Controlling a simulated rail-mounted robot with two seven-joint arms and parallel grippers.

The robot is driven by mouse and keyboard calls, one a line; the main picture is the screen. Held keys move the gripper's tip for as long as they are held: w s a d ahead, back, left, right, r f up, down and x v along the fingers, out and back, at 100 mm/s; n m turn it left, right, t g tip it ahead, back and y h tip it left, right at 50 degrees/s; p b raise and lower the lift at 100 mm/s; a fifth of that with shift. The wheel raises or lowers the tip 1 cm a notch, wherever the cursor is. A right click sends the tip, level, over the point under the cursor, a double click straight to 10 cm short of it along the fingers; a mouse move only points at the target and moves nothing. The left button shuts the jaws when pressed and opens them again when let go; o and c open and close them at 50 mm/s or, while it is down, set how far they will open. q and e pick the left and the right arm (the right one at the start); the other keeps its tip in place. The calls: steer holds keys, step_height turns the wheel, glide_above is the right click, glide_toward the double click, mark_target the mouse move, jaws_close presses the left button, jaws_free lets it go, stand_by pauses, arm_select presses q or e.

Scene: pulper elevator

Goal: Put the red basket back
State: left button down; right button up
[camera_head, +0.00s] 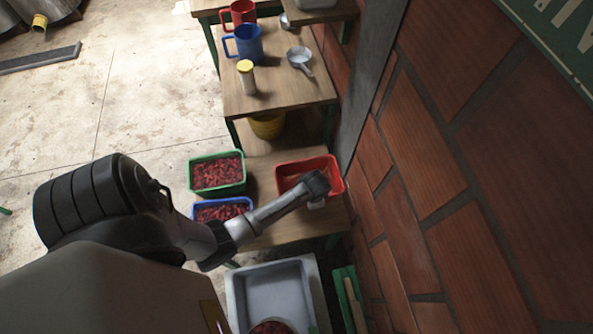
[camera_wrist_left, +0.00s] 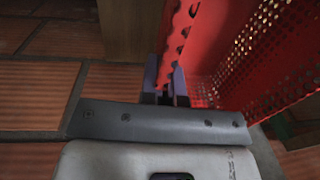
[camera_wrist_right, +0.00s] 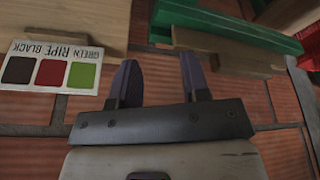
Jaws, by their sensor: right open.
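The red basket (camera_head: 291,170) sits on the low wooden shelf (camera_head: 285,229) against the brick wall, right of the green basket. In the left wrist view its perforated wall (camera_wrist_left: 268,55) fills the upper right. My left gripper (camera_head: 318,187) reaches over its near right side. In the left wrist view the left gripper's fingers (camera_wrist_left: 166,85) are close together, one on each side of the basket's rim, shut on it. My right gripper (camera_wrist_right: 157,78) is open and empty in the right wrist view. It is not visible in the head view.
Green (camera_head: 217,174) and blue (camera_head: 222,211) baskets of red cherries stand left of the red basket. A grey basin (camera_head: 275,290) is nearer. Mugs and a scoop stand on the higher table (camera_head: 278,92). A colour card (camera_wrist_right: 50,68) and green bar (camera_wrist_right: 228,22) are by my right gripper.

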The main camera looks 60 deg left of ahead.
arm_select(q)
steer(key=s+a+f, duration=0.1)
steer(key=a, duration=0.1)
steer(key=a+f, duration=0.1)
steer(key=a, duration=0.1)
steer(key=s+a+f+b, duration=0.1)
steer(key=f, duration=0.1)
steer(key=shift+s+a, duration=0.35)
steer(key=shift+a, duration=0.05)
step_height(320, 180, down, 4)
steer(key=shift+r+b, duration=0.25)
steer(key=shift+b, duration=0.45)
steer(key=shift+f, duration=0.5)
steer(key=c, duration=1.4)
jaws_free()
steer(key=shift+o, duration=0.2)
step_height(320, 180, up, 11)
steer(key=d+p, duration=0.1)
steer(key=p, duration=0.3)
steer(key=s+d+r+t, duration=0.1)
steer(key=s+d+r, duration=0.5)
steer(key=d+r, duration=0.1)
steer(key=s+d+r+n+t+h, duration=0.1)
steer(key=s+d+r+t, duration=0.1)
steer(key=s+d+r, duration=0.4)
steer(key=v, duration=0.4)
steer(key=shift+s+d+r, duration=0.15)
steer(key=shift+d+r, duration=0.05)
steer(key=shift+d, duration=0.15)
